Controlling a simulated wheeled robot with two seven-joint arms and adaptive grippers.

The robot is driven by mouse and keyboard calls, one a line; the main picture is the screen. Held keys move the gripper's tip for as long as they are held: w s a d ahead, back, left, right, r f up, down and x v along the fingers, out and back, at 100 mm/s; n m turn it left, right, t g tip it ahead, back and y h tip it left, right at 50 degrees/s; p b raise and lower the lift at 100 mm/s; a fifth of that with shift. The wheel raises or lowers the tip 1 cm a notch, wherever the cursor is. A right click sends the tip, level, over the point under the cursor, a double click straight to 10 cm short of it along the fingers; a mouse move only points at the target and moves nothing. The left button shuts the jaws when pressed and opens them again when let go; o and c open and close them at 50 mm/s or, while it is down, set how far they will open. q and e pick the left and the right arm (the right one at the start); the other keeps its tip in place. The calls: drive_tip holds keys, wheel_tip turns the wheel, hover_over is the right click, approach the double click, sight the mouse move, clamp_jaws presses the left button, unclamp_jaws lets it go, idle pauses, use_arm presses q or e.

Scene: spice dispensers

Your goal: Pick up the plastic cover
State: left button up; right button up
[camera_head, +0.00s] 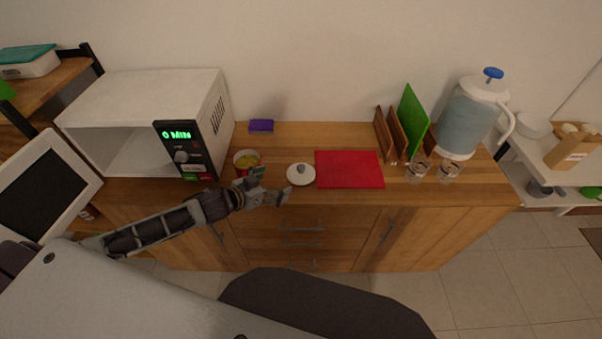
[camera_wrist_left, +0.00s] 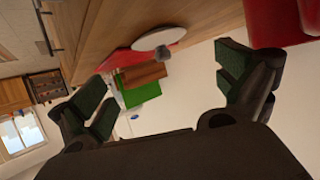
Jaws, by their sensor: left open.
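The plastic cover (camera_head: 301,176) is a round white lid with a grey knob on top. It lies flat on the wooden counter, just left of a red board, and it also shows in the left wrist view (camera_wrist_left: 150,41) near the top. My left gripper (camera_head: 273,184) is open and empty, a short way left of the cover, with its fingers toward it. In the left wrist view my gripper (camera_wrist_left: 165,82) has its fingers spread wide, and the cover shows beyond the gap between them. My right gripper is not in view.
A bowl with yellow contents (camera_head: 246,157) stands just behind my left gripper. The red board (camera_head: 349,169) lies right of the cover. The microwave (camera_head: 150,115) stands at left; glasses (camera_head: 417,172) and a water dispenser (camera_head: 469,117) stand at right. The counter behind the cover is clear.

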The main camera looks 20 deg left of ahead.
sight(298, 169)
use_arm(q)
drive_tip(key=shift+w+a+r, duration=0.1)
drive_tip(key=shift+a+r, duration=0.1)
drive_tip(key=shift+r, duration=0.15)
drive_tip(key=shift+h, duration=0.3)
drive_tip(key=shift+x, duration=4.35)
drive_tip(key=shift+w, duration=0.1)
drive_tip(key=shift+r+p+x, duration=0.1)
drive_tip(key=shift+p+x, duration=0.05)
drive_tip(key=shift+x, duration=0.55)
drive_tip(key=shift+r+p+x, duration=0.15)
drive_tip(key=shift+x, duration=1.75)
